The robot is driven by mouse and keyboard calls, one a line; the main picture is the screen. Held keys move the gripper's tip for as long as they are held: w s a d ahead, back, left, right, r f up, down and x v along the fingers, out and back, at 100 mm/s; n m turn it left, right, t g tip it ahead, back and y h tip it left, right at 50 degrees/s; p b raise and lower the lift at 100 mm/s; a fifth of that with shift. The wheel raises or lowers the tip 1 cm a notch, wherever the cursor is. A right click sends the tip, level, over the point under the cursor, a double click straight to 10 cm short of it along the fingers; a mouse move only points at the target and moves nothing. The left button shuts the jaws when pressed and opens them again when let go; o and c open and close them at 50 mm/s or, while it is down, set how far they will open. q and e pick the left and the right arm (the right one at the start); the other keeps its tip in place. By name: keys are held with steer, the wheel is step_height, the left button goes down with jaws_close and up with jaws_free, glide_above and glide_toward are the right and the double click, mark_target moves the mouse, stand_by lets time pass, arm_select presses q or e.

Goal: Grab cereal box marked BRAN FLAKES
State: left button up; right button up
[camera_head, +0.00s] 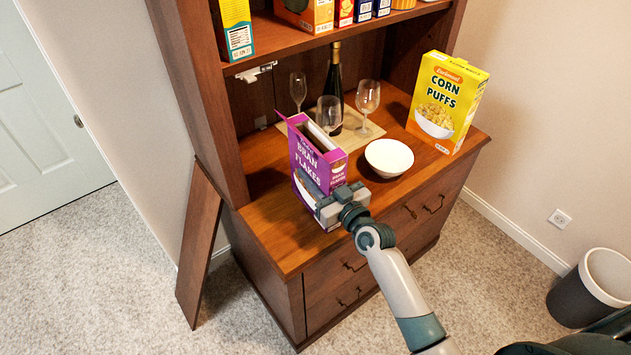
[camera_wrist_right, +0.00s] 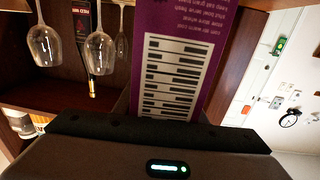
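The purple BRAN FLAKES box (camera_head: 304,157) stands upright near the front left of the hutch counter, its top flap open. My right gripper (camera_head: 322,196) reaches its lower part from the front right. One finger lies along the lettered face; the other is hidden behind the box, so I cannot tell whether the grip is closed. In the right wrist view the box's narrow side with a printed panel (camera_wrist_right: 176,75) is right before the palm; the fingertips are hidden. My left gripper is not in view.
A white bowl (camera_head: 389,157) stands close right of the box, and a yellow CORN PUFFS box (camera_head: 447,100) farther right. Wine glasses (camera_head: 367,97) and a dark bottle (camera_head: 334,85) stand behind. A shelf (camera_head: 283,38) with boxes hangs above. The counter's front left (camera_head: 275,235) is clear.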

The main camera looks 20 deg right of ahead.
mark_target(328, 158)
steer(key=c, duration=0.4)
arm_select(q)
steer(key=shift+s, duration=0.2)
arm_select(e)
steer(key=shift+r, duration=0.2)
steer(key=shift+r, duration=0.25)
steer(key=d+r, duration=0.1)
steer(key=r, duration=0.2)
steer(key=s+d+r, duration=0.1)
steer(key=shift+s+d+r+b, duration=0.1)
steer(key=shift+d+r+b, duration=0.2)
steer(key=shift+r+b, duration=0.1)
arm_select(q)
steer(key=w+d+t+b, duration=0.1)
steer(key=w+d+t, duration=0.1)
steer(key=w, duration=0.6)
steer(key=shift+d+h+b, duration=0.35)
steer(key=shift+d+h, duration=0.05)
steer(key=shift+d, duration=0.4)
arm_select(e)
steer(key=s+d+r, duration=0.1)
steer(key=d, duration=0.1)
steer(key=s+d+r, duration=0.1)
steer(key=d+r, duration=0.1)
steer(key=d, duration=0.1)
steer(key=s+d+r, duration=0.2)
steer(key=shift+d+r, duration=0.25)
steer(key=shift+d, duration=0.15)
